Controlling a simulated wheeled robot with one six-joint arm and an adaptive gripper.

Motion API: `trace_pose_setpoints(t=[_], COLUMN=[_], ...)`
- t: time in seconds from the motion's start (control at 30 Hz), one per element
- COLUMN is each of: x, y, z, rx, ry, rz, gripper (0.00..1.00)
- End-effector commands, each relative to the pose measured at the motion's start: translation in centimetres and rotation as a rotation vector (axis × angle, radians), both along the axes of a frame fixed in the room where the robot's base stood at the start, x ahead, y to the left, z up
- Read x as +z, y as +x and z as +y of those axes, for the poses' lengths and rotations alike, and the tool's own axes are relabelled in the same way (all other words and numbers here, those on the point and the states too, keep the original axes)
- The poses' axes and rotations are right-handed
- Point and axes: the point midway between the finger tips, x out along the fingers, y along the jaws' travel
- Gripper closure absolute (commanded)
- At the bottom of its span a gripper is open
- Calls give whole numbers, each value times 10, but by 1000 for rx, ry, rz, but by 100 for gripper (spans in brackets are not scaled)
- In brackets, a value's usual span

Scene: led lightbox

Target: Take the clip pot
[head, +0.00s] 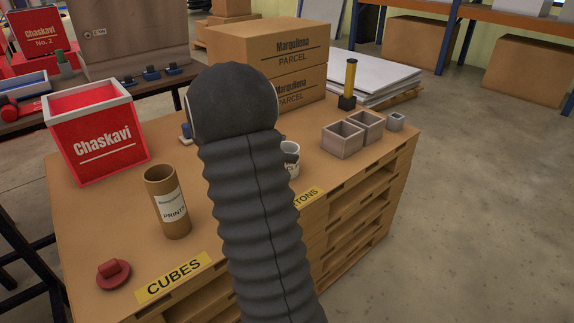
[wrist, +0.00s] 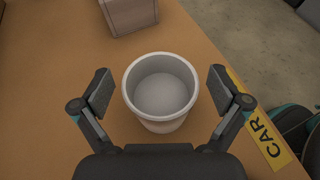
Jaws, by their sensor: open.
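A white round pot, which I take for the clip pot (wrist: 160,122), stands upright on the table in the wrist view. It looks empty inside. In the head view it shows only partly (head: 292,162), mostly hidden behind my arm. My gripper (wrist: 160,92) is open, with one finger on each side of the pot and a gap on both sides. The gripper fingers are hidden behind my arm in the head view.
A wooden box (wrist: 130,14) stands just beyond the pot; open boxes (head: 343,139) stand right of it in the head view. A cardboard tube (head: 167,205), a red Chaskavi bin (head: 97,133) and parcels (head: 290,45) stand around. The table's right edge is near.

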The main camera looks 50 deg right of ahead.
Motion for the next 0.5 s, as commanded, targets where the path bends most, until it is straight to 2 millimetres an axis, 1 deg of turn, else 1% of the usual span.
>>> trace_pose_setpoints(t=[0.17,0.27,0.3,0.37,0.4,0.47,0.5], x=[0,0,0,0,0,0,0], y=[0,0,0,0,0,0,0], z=[0,0,0,0,0,0,0], rx=[0,0,0,0,0,0,0], ry=[0,0,0,0,0,0,0], rz=[0,0,0,0,0,0,0], gripper=[1,24,34,49,59,74,84])
